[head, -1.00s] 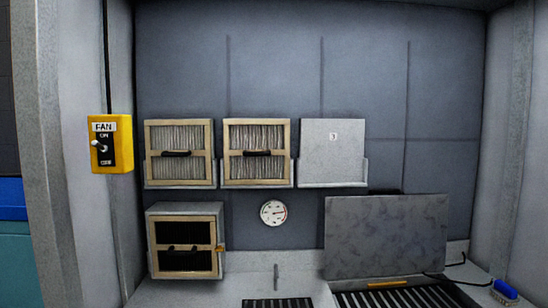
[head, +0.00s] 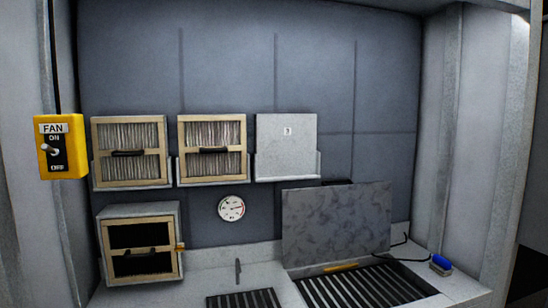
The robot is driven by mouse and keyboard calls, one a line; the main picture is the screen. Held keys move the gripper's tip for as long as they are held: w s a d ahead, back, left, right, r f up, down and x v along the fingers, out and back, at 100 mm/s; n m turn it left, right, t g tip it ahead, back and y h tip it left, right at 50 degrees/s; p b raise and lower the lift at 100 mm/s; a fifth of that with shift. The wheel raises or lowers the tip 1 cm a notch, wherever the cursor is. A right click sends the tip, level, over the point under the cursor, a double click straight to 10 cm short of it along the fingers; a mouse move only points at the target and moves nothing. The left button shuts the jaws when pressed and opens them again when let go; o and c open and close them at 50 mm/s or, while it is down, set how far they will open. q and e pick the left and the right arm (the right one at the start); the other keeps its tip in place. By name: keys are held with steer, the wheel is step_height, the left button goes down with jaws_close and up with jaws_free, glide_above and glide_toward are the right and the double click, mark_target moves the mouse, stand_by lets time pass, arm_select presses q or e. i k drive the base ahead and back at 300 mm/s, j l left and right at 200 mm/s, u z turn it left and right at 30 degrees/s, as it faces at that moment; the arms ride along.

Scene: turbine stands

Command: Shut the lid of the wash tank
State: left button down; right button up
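A large mottled grey panel (head: 337,222), which looks like the wash tank's lid, stands upright against the back wall at the right. Below and in front of it is a dark recess with a slatted grating (head: 365,286) in the pale counter, apparently the wash tank's opening. The lid is raised and leaves this opening uncovered. A small orange strip (head: 341,267) sits at the lid's lower edge; I cannot tell which part it belongs to. Neither of my grippers is in view.
A small spout (head: 238,271) stands behind another grating (head: 243,300). Filter frames (head: 129,152), a gauge (head: 231,208) and a yellow fan switch (head: 60,147) are at the left and middle.

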mark_target(338, 220)
steer(key=l+u, duration=0.4)
steer(key=l, duration=1.05)
steer(key=i, duration=0.05)
